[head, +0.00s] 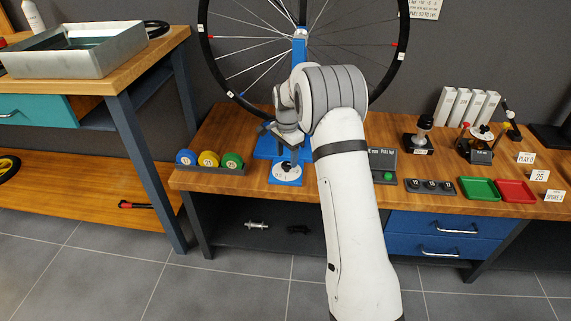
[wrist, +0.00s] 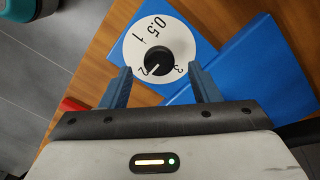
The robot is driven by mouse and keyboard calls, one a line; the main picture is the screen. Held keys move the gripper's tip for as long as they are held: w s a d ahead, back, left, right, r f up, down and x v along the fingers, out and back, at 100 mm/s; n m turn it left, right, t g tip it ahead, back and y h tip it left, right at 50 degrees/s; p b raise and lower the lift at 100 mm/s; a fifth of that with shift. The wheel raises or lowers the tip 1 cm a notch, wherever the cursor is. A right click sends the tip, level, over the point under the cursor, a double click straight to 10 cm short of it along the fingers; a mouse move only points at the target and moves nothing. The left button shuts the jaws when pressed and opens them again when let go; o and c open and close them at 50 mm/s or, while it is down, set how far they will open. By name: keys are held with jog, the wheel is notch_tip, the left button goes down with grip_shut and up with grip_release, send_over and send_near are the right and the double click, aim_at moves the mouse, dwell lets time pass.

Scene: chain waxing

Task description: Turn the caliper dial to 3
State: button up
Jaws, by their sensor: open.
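The caliper dial (wrist: 135,52) is a white round plate with the marks 0.5, 1, 2 and 3 and a black knob (wrist: 157,58) in its middle. The knob's white pointer line points toward the 2. The dial also shows in the head view (head: 286,174), on the blue base at the front of the bench. My gripper (wrist: 158,72) is open and empty. In the wrist view its two blue fingertips lie left and right of the knob, near the dial's lower edge. In the head view my gripper (head: 287,146) hangs just above the dial; contact cannot be told.
The blue stand (head: 300,48) holds a wheel (head: 205,50) behind the dial. A dark case (head: 385,158), green tray (head: 479,189) and red tray (head: 516,191) lie to the right.

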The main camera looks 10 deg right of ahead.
aim_at(287, 167)
jog(key=shift+f, duration=1.4)
jog(key=shift+c, duration=0.6)
